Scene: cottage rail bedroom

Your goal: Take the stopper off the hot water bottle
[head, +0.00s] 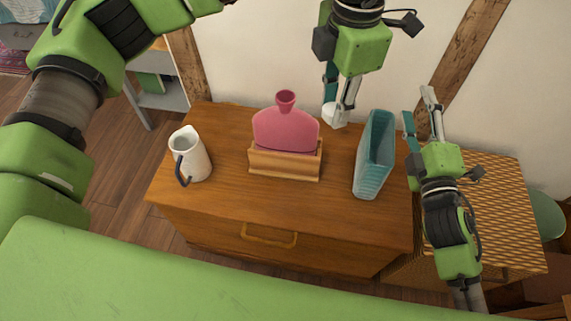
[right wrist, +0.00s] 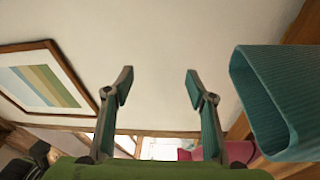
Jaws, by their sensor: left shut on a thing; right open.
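The pink hot water bottle (head: 286,130) stands upright in a wooden holder (head: 285,171) on the dresser, its neck uncovered and open at the top. My left gripper (head: 339,108) is to the right of the neck and behind the bottle, shut on a white round stopper (head: 332,114) at its fingertips, apart from the bottle. My right gripper (head: 420,112) is open and empty, right of the teal vase; its two spread fingers also show in the right wrist view (right wrist: 157,85). A pink part, apparently the bottle, shows low in that view (right wrist: 212,142).
A ribbed teal vase (head: 374,158) stands on the dresser's right side, between the bottle and my right gripper; it is close in the right wrist view (right wrist: 262,100). A white pitcher (head: 194,157) stands at the left. The dresser's front middle (head: 270,203) is bare.

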